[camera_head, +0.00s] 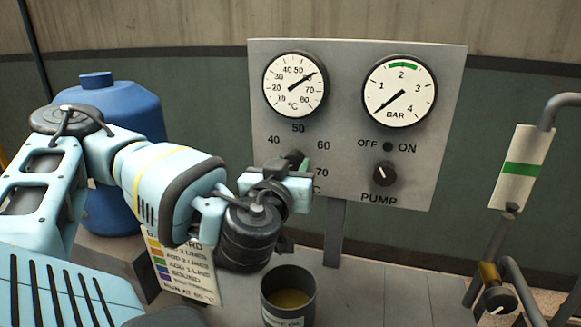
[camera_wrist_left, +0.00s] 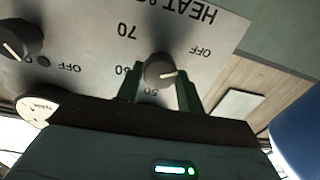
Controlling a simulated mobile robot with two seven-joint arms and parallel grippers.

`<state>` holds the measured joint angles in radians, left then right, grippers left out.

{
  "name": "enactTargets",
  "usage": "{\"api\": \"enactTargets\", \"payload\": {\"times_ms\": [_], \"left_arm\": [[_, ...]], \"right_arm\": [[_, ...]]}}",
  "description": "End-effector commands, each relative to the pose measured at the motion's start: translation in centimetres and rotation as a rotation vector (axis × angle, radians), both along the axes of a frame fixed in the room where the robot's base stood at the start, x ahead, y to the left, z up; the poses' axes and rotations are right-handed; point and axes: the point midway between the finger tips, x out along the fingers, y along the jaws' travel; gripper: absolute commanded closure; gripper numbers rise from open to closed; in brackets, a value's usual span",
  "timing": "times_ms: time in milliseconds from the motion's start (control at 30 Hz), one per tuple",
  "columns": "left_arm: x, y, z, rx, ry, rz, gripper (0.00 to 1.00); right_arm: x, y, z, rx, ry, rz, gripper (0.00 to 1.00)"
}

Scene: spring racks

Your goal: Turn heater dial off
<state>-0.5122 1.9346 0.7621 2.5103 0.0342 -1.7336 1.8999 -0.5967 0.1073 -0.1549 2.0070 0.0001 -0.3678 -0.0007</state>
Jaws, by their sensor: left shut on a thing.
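The heater dial (camera_head: 294,157) is a dark round knob at the lower left of the grey panel, mostly hidden by my left gripper (camera_head: 300,164) in the head view. In the left wrist view the dial (camera_wrist_left: 158,66) sits between the green fingers of my left gripper (camera_wrist_left: 160,76), which is shut on it. That view shows the panel roughly upside down. The dial's white mark points right, between the 50 and OFF labels, on the side where 40 is hidden by a finger. My right gripper is not in view.
The pump knob (camera_head: 385,173) is to the right of the heater dial. A temperature gauge (camera_head: 295,85) and a pressure gauge (camera_head: 399,91) are above. An oil can (camera_head: 288,297) stands below, a blue tank (camera_head: 110,105) at left, and pipework (camera_head: 495,275) at right.

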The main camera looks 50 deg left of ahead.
Motion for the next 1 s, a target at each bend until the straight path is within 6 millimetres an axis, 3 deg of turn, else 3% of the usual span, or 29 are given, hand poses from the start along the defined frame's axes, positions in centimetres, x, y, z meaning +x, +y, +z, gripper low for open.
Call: {"api": "enactTargets", "payload": {"times_ms": [533, 567, 700, 1000], "left_arm": [[0.03, 0.06, 0.22, -0.024, -0.02, 0.002, 0.85], [0.03, 0.06, 0.22, -0.024, -0.02, 0.002, 0.61], [0.02, 0.06, 0.17, -0.023, -0.018, 0.002, 0.43], [0.01, 0.03, 0.07, -0.023, -0.014, 0.001, 0.41]], "right_arm": [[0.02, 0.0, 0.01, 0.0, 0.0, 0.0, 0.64], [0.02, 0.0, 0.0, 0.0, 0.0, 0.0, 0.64], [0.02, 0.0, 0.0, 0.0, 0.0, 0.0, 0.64], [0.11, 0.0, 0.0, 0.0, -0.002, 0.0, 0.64]]}}
